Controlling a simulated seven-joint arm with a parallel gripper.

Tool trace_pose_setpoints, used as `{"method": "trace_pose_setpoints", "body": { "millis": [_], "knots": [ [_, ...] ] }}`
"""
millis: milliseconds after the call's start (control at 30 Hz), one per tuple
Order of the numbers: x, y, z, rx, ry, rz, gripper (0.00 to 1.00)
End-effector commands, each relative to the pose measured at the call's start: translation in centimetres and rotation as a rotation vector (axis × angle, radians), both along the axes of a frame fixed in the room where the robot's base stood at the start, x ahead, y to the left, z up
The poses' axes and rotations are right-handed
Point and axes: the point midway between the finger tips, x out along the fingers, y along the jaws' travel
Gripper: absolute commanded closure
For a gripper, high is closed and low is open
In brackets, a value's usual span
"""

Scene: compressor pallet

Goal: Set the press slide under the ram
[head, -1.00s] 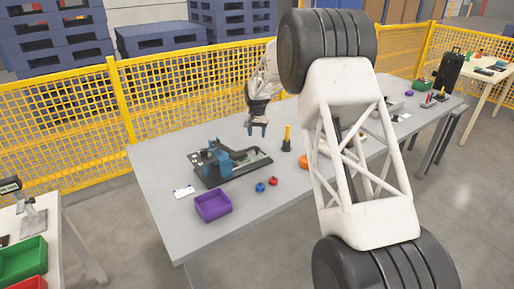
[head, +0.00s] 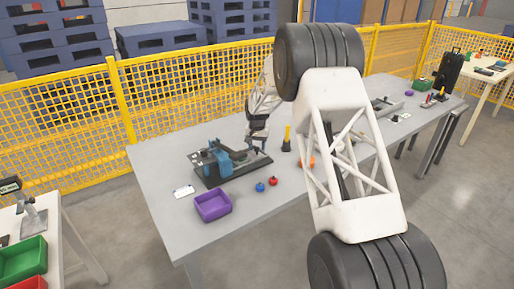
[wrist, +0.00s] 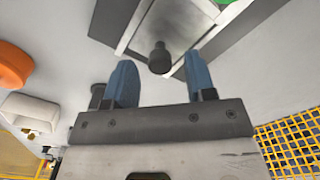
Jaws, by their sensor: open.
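The small press (head: 220,160), a blue frame on a dark base, stands on the grey table. Its ram cannot be made out at this size. My gripper (head: 257,152) is over the right end of the base, low and away from the blue frame. In the wrist view its blue fingers (wrist: 160,78) are open. A dark round knob (wrist: 160,58) shows between the fingertips, with a gap on both sides. Behind the knob is a grey metal plate (wrist: 185,22) with a dark border, apparently the press slide. Whether the fingers are level with the knob cannot be told.
A purple bin (head: 213,205), a blue knob-like piece (head: 260,187) and a red one (head: 273,181) are in front of the press. A yellow-handled tool (head: 287,138) stands upright close to the gripper's right.

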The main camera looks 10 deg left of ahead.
Motion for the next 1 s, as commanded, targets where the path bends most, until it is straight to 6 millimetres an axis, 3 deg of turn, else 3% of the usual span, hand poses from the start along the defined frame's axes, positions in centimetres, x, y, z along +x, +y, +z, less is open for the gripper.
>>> {"method": "trace_pose_setpoints", "body": {
  "millis": [467, 800, 1000],
  "knots": [
    [0.01, 0.01, -0.95, 0.000, -0.001, 0.000, 0.50],
    [0.01, 0.00, -0.95, 0.000, -0.001, 0.000, 1.00],
    [-0.05, 0.06, -0.94, 0.000, -0.001, 0.000, 1.00]
  ]
}}
